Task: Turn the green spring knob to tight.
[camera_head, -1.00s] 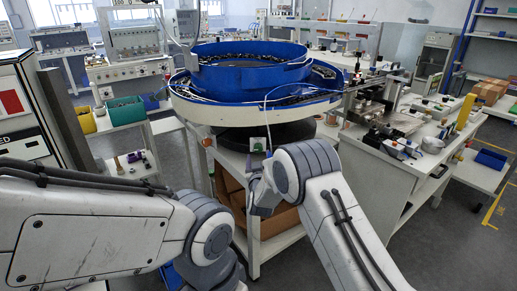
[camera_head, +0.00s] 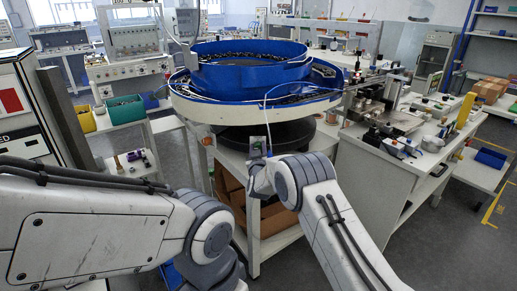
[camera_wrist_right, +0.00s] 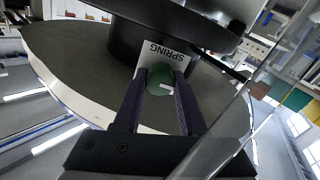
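The green spring knob (camera_wrist_right: 160,80) shows in the right wrist view, in front of a white plate (camera_wrist_right: 165,58) marked SPRING, which appears upside down. A small pale mark is on the knob's face, pointing to the right in that view. My right gripper (camera_wrist_right: 160,84) has its two dark fingers on either side of the knob. I see no clear gap, but cannot tell whether they press on it. In the head view, my right gripper is at the small control box (camera_head: 258,143) under the feeder bowl, and my wrist hides its fingers. My left gripper is out of view.
The blue feeder bowl (camera_head: 250,75) stands on a white bench above the control box. A thin pale cable runs down to the box. A workbench with fixtures (camera_head: 400,125) stands at the right. Yellow and green bins (camera_head: 125,111) are at the left.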

